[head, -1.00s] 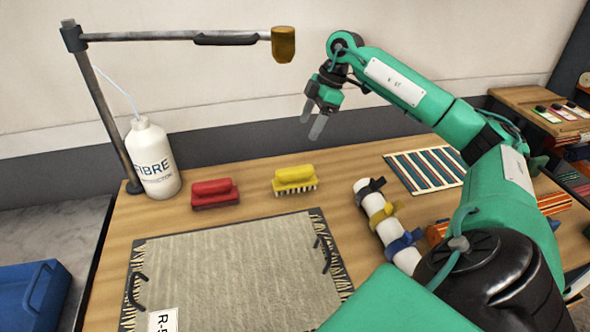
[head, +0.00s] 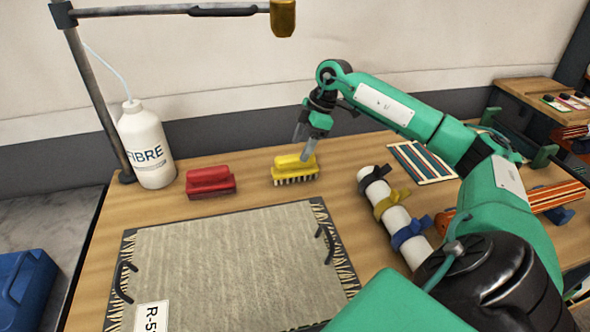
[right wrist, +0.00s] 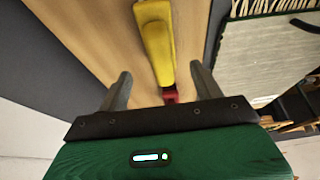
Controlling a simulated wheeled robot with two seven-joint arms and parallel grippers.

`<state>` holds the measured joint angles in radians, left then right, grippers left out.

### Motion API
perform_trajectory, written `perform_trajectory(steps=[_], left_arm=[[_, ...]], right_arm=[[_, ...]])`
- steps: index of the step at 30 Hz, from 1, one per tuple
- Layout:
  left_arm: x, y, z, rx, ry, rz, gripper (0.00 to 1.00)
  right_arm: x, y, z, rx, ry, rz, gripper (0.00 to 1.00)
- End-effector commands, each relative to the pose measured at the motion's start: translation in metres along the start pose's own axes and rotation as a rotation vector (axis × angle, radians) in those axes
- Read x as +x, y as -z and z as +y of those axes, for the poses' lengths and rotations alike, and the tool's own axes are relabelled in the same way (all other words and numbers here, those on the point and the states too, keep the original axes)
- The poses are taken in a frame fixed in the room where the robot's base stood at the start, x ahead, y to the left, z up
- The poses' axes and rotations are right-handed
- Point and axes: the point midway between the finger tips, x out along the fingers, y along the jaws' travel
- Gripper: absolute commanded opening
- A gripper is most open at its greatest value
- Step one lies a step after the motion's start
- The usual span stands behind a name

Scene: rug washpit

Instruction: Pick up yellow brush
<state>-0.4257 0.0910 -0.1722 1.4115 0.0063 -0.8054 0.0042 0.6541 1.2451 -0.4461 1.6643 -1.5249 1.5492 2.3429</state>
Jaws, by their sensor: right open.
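The yellow brush (head: 294,170) stands bristles down on the wooden table, behind the mat. It also shows in the right wrist view (right wrist: 156,42), just beyond and between the two fingers. My right gripper (head: 304,146) is open and empty, pointing down at the brush from above. In the head view one fingertip overlaps the brush's handle; I cannot tell whether it touches. In the right wrist view the gripper (right wrist: 160,85) has its fingers spread to either side of the brush's line. My left gripper is not in view.
A red brush (head: 210,182) stands left of the yellow one. A white bottle (head: 147,146) and a lamp post (head: 95,90) are at the back left. A grey rug sample (head: 230,260) lies in front. A white roll with straps (head: 396,218) lies to the right.

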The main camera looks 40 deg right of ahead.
Motion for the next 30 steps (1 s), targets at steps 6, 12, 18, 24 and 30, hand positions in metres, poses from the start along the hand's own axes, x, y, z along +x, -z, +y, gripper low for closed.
perform_trajectory(steps=[6,12,18,24,30], left_arm=[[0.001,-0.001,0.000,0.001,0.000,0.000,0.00],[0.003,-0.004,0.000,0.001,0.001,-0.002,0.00],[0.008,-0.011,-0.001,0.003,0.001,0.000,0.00],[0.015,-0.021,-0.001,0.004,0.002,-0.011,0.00],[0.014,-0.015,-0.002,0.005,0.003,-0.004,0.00]], right_arm=[[0.026,0.000,0.000,0.000,0.001,-0.001,0.66],[0.038,-0.001,-0.001,0.000,0.002,-0.001,0.66],[0.068,-0.003,-0.003,0.001,0.003,0.000,0.66],[0.081,-0.003,-0.002,0.000,-0.001,-0.001,0.66],[0.080,-0.003,-0.002,0.000,-0.001,-0.001,0.53]])
